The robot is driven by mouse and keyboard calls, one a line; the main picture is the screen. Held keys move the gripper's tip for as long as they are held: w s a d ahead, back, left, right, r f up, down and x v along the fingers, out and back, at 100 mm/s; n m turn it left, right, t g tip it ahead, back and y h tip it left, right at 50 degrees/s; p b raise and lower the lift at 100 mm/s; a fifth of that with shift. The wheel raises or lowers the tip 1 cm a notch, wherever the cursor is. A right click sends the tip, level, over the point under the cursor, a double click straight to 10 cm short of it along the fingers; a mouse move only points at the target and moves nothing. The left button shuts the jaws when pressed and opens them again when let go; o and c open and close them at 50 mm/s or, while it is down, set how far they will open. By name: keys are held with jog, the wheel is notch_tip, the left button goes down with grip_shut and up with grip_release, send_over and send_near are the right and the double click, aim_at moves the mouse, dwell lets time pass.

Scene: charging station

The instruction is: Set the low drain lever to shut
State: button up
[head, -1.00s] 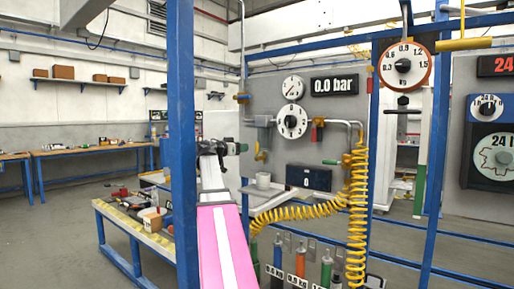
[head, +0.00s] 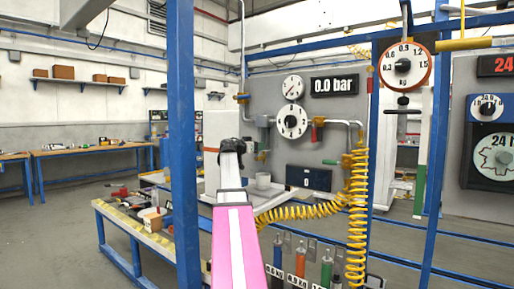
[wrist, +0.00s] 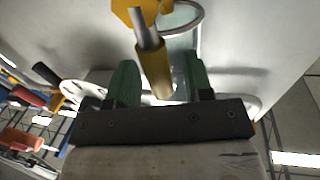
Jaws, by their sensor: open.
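The drain lever (wrist: 153,72) shows in the wrist view as an ochre sleeve on a grey rod, running from a yellow valve body (wrist: 124,12). My gripper (wrist: 161,78) is open, with one green finger on each side of the lever in this view. A gap shows between the lever and each finger; whether it lies at fingertip depth I cannot tell. In the head view my gripper (head: 246,147) is at the left part of the grey panel, beside a small yellow fitting (head: 262,156). The lever's setting is hard to tell there.
A white cup (head: 263,181) stands on the shelf below. A red-handled valve (head: 317,131), a green-handled lever (head: 331,162) and a coiled yellow hose (head: 357,215) are to the right. A blue post (head: 182,140) stands in front, left of my arm. The display (head: 334,85) reads 0.0 bar.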

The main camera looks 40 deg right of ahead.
jog(key=shift+c, duration=0.3)
grip_shut()
jog(key=shift+s, duration=0.15)
jog(key=s+d+f+m+t+y, duration=0.1)
jog(key=s+f+m, duration=0.5)
jog(key=m, duration=0.9)
jog(key=shift+d+f+m+t+y, duration=0.3)
jog(key=shift+d+t+y, duration=0.1)
jog(key=shift+t+y, duration=0.5)
jog(key=shift+w, duration=0.1)
